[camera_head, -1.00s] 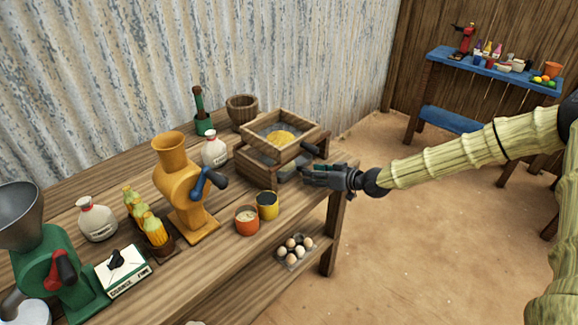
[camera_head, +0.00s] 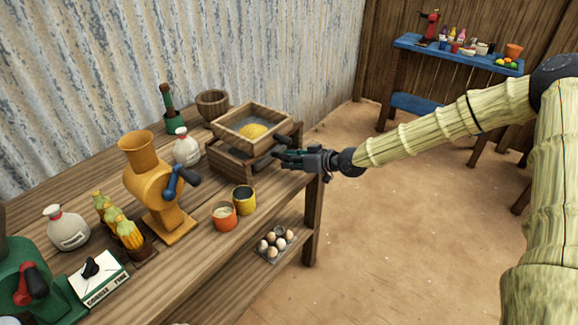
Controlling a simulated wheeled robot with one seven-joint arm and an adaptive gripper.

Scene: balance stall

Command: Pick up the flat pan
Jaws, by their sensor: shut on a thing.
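A wooden sieve box (camera_head: 226,131) with yellow meal in it sits on a lower wooden frame (camera_head: 229,161) at the far right end of the bench. A dark grey flat piece, which looks like the flat pan (camera_head: 264,163), shows at the open side of that frame, mostly hidden by the wood and my gripper. My gripper (camera_head: 284,158) is at this side, pointing left, with its fingers closed at the pan's edge. The fingertips overlap the dark parts there, so the exact hold is hard to see. A dark handle (camera_head: 285,149) sits just above the fingers.
An orange cup (camera_head: 224,216) and a yellow cup (camera_head: 244,201) stand near the bench's front edge. A yellow mill (camera_head: 156,197), a white bottle (camera_head: 186,149) and a wooden bucket (camera_head: 213,105) are nearby. Eggs (camera_head: 275,240) lie on the lower shelf. The floor right of the bench is clear.

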